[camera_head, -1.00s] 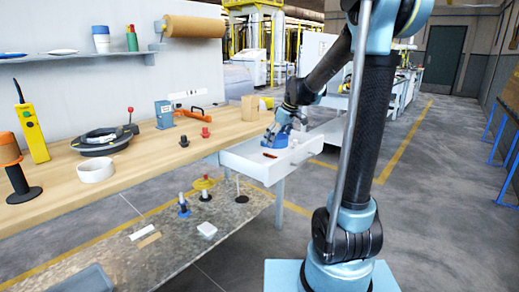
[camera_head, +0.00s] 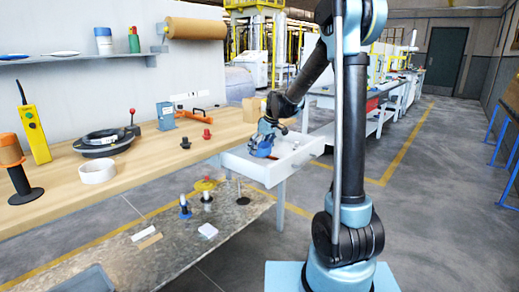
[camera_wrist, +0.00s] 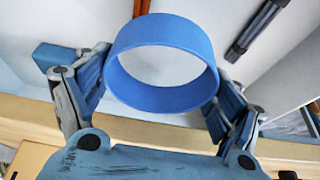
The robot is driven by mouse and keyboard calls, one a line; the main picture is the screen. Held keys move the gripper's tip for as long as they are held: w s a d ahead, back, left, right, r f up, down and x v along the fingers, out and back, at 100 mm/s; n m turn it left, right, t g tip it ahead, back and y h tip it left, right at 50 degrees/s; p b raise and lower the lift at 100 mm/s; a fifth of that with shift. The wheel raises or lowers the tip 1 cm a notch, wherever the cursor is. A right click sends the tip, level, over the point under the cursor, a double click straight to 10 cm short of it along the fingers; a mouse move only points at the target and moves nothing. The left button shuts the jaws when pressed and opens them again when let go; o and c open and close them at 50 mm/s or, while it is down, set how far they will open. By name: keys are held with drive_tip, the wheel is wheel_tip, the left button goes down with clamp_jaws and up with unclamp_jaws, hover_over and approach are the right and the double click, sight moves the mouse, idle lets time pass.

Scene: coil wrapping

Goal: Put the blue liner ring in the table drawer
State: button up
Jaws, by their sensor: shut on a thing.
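The blue liner ring (camera_wrist: 165,93) is held between the two fingers of my gripper (camera_wrist: 160,90) in the wrist view, its round opening facing the camera. My gripper (camera_head: 264,142) shows small in the head view, over the left part of the open white table drawer (camera_head: 285,175). The white drawer floor (camera_wrist: 185,65) shows behind and through the ring in the wrist view. I cannot tell whether the ring touches the drawer floor. In the head view the ring is hard to tell apart from the blue gripper.
A dark rod-like thing (camera_wrist: 258,30) lies in the drawer. The wooden tabletop (camera_head: 140,170) left of the drawer holds a white ring (camera_head: 97,171), a black coil-like ring (camera_head: 103,142) and a yellow remote (camera_head: 35,134). A lower shelf (camera_head: 170,235) holds several small parts.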

drive_tip(key=shift+f, duration=0.7)
drive_tip(key=o, duration=0.9)
drive_tip(key=shift+r, duration=0.65)
drive_tip(key=v, duration=1.1)
drive_tip(key=s+d+m, duration=0.2)
drive_tip(key=s+d, duration=0.5)
drive_tip(key=s, duration=0.2)
drive_tip(key=s+d+f+m+h, duration=0.1)
drive_tip(key=s+d+f, duration=0.3)
drive_tip(key=s, duration=0.5)
drive_tip(key=s+d+f+m+h, duration=0.1)
drive_tip(key=s+d+f+m, duration=0.3)
drive_tip(key=s, duration=0.6)
drive_tip(key=s+d+f+m+h, duration=0.1)
drive_tip(key=s+d+f+m, duration=0.2)
drive_tip(key=s, duration=0.7)
drive_tip(key=shift+d+f+g, duration=0.1)
drive_tip(key=shift+d+f, duration=0.3)
drive_tip(key=shift+f, duration=0.3)
drive_tip(key=shift+d+f+g, duration=0.1)
drive_tip(key=shift+d+f, duration=0.3)
drive_tip(key=shift+f, duration=0.25)
drive_tip(key=shift+d+f+g, duration=0.1)
drive_tip(key=shift+d+f, duration=0.3)
drive_tip(key=shift+f, duration=0.3)
